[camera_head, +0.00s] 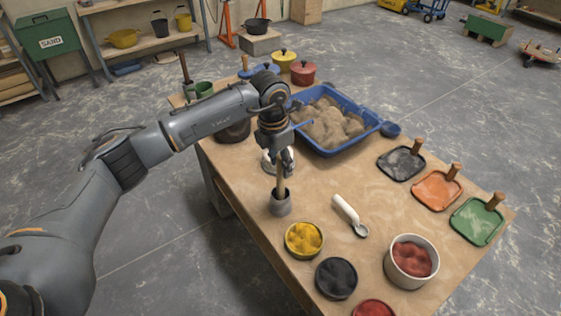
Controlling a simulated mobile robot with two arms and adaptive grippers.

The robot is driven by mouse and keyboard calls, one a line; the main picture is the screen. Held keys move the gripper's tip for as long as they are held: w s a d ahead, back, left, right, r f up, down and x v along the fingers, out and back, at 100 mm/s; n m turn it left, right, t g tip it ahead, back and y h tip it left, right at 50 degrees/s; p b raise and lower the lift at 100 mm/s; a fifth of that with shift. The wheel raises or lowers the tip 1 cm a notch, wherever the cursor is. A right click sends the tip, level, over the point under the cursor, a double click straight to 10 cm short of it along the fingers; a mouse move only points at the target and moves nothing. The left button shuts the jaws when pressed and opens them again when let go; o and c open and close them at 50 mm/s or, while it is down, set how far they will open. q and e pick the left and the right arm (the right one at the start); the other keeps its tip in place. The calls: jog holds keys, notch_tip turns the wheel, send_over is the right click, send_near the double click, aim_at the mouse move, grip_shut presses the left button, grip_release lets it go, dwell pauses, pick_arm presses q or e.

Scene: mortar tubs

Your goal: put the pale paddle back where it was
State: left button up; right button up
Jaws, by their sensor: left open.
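My right gripper is not in view.
A white scoop (345,208) lies right of the cup. A blue tray (339,151) of sand lies behind. Black, orange and green lids (477,222) line the right side. Bare tabletop lies between.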

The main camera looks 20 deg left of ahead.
pick_arm(q)
jog(key=shift+r+b, duration=0.35)
jog(key=shift+r, duration=0.15)
notch_tip(320, 180, up, 11)
jog(key=s+b, duration=0.1)
jog(key=b, duration=0.2)
jog(key=shift+a, duration=0.4)
jog(key=shift+s, duration=0.1)
